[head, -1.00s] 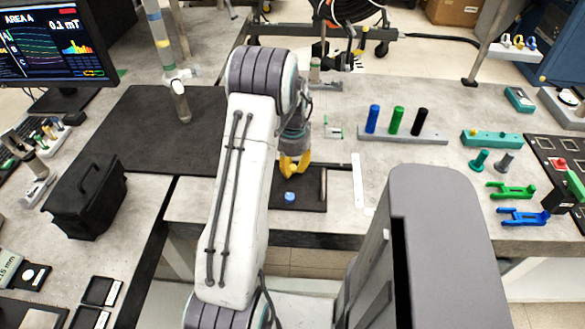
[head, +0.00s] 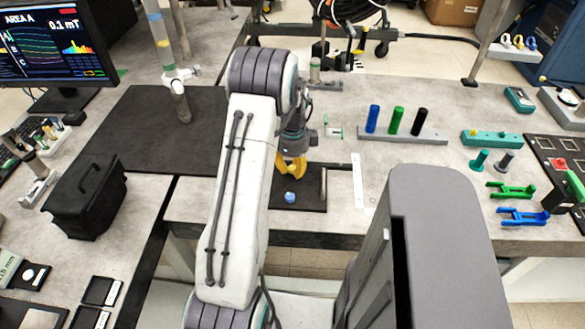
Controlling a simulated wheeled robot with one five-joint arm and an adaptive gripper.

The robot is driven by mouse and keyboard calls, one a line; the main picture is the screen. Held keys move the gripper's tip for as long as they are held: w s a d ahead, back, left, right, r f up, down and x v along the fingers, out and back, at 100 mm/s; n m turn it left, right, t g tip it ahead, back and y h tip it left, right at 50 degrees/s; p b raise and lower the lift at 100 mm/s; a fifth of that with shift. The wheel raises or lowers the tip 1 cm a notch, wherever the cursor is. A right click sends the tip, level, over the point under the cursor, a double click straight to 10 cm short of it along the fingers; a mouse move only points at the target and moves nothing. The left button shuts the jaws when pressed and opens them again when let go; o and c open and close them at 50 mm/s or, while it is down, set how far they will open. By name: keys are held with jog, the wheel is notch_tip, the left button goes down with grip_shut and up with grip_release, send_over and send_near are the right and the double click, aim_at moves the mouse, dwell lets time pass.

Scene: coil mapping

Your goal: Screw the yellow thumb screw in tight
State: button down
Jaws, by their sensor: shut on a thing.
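My gripper (head: 292,170), with yellow fingers, points down over the black plate (head: 312,200) at the front of the middle bench. Its fingers are shut, low by the far part of the plate. The yellow thumb screw cannot be made out apart from the yellow fingers. What sits between the fingertips is hidden by the fingers and my arm. A small blue knob (head: 290,197) stands on the plate just in front of the gripper, apart from it.
A rack (head: 400,137) with blue, green and black cylinders stands right of the gripper. A white strip (head: 357,180) lies beside the plate. A teal block (head: 490,138) and green and blue brackets are farther right. A black mat (head: 150,130) lies left.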

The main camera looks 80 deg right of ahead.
jog(key=shift+a+f+m, duration=0.2)
jog(key=shift+f+m, duration=0.1)
jog(key=shift+m, duration=0.4)
jog(key=c, duration=0.9)
grip_release()
jog(key=shift+r, duration=0.1)
jog(key=shift+d, duration=0.1)
jog(key=shift+r, duration=0.15)
jog(key=shift+d+r, duration=0.15)
jog(key=shift+r, duration=0.05)
jog(key=r, duration=1.1)
jog(key=shift+a+r, duration=0.2)
jog(key=shift+r, duration=0.05)
